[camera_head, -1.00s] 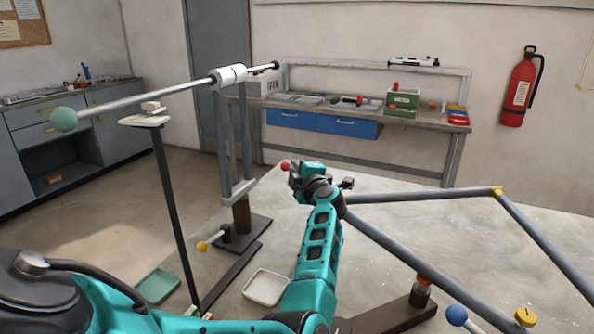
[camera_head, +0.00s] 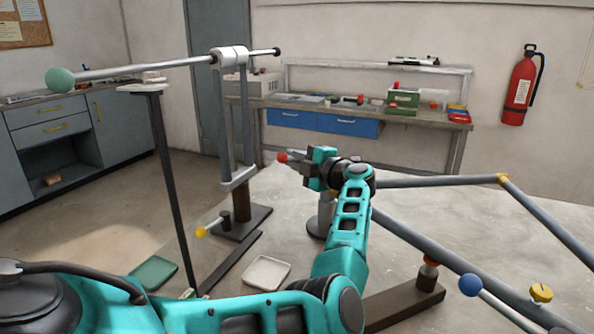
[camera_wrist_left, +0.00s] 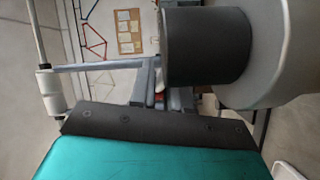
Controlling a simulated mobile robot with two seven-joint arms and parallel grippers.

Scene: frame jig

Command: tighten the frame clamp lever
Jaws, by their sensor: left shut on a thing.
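My left gripper (camera_head: 296,160) reaches in above the pale table and is shut on the lever with a red ball end (camera_head: 282,157). The red ball sticks out to the left past the fingers. In the left wrist view a small red patch of it (camera_wrist_left: 159,97) shows between the grey fingers. Most of the lever is hidden by the gripper. A round grey post (camera_head: 319,220) stands on the table just below the gripper; I cannot tell how it joins the lever. Grey frame tubes (camera_head: 430,181) with a yellow corner joint (camera_head: 502,179) lie to the right. My right gripper is not in view.
A blue-ball lever (camera_head: 470,285) and yellow knob (camera_head: 541,293) are at front right. A white tray (camera_head: 267,273) lies near my arm.

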